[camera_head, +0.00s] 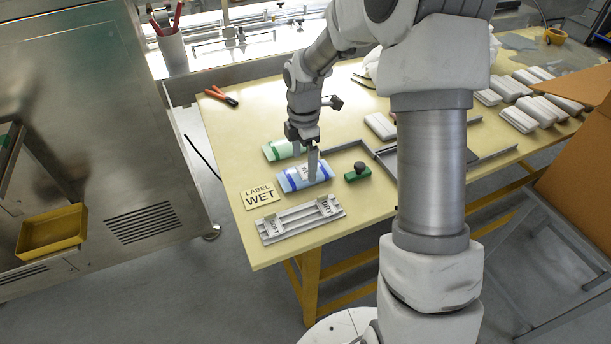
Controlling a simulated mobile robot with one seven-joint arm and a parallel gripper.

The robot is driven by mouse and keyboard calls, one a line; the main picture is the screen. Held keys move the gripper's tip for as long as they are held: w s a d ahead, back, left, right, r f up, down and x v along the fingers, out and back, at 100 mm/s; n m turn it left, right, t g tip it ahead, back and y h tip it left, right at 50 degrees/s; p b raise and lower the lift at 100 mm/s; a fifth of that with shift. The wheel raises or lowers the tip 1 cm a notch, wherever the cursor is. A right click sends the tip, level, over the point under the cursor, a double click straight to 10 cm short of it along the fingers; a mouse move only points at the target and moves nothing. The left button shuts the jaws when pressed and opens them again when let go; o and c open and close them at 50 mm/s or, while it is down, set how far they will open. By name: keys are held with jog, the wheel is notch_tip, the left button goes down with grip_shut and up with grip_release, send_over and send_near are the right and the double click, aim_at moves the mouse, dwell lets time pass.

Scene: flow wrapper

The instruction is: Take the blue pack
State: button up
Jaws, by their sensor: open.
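The blue pack (289,180) is a pale pack with blue bands, lying flat on the yellow table (239,234). Its right part is partly covered by my gripper. My gripper (309,172) points down at the pack, with its fingers over or beside it. I cannot tell whether the fingers touch it. The jaws are open. A similar pack with green bands (275,151) lies just behind the blue one.
A green block with a dark knob (357,174) is to the right. Red-handled pliers (220,96) lie farther back. Several white stacks (520,117) sit at the far right.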

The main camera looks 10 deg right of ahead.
aim_at(304, 171)
notch_tip(304, 171, down, 4)
jog(key=shift+w+r+b, duration=0.1)
jog(key=shift+b, duration=0.2)
jog(key=c, duration=1.1)
jog(key=shift+c, duration=0.2)
jog(key=shift+r, duration=0.15)
